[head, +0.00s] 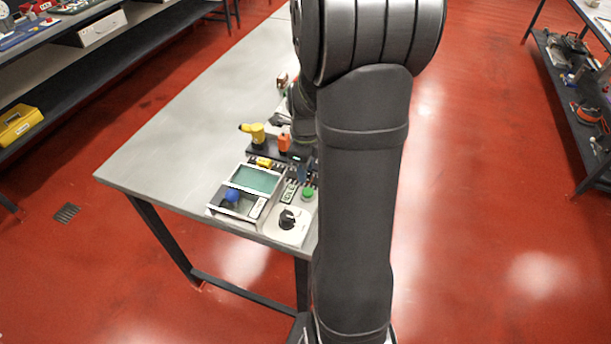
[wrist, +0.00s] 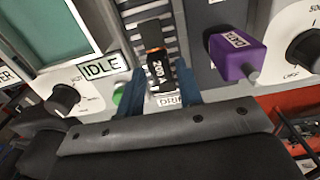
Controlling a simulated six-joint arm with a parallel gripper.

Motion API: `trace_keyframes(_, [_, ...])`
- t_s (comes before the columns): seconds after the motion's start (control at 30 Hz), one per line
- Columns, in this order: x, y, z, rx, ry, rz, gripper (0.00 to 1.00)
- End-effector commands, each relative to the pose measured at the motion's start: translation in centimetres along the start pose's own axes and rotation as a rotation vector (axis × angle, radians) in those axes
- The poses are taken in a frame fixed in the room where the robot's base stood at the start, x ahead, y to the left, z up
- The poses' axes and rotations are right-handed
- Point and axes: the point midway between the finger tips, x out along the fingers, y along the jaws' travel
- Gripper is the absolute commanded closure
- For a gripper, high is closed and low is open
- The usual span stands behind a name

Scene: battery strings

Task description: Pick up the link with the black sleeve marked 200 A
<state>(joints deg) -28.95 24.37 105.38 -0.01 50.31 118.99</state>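The link with the black sleeve marked 200 A (wrist: 158,72) shows in the wrist view, its white lettering facing the camera. An orange band shows on it above the lettering. My gripper (wrist: 160,74) has its two blue fingers on either side of this link. I cannot tell whether the fingers touch the sleeve or leave a narrow gap. In the head view my own arm hides the gripper, and I cannot make out the link there.
Close around are a purple block (wrist: 236,55) with a label, a grey slotted panel (wrist: 152,17), an IDLE label (wrist: 103,66), a black knob (wrist: 63,98) and a green button (wrist: 118,96). The workbench (head: 190,125) has clear room at the left and back.

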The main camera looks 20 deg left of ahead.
Motion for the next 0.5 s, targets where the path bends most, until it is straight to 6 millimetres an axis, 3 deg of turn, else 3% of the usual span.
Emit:
trace_keyframes(0.1, [0.92,0.02,-0.03,0.0,0.001,0.001,0.67])
trace_keyframes(0.33, [0.98,-0.02,-0.02,0.0,0.0,0.0,0.67])
trace_keyframes(0.5, [0.96,-0.02,-0.02,0.0,0.0,0.0,1.0])
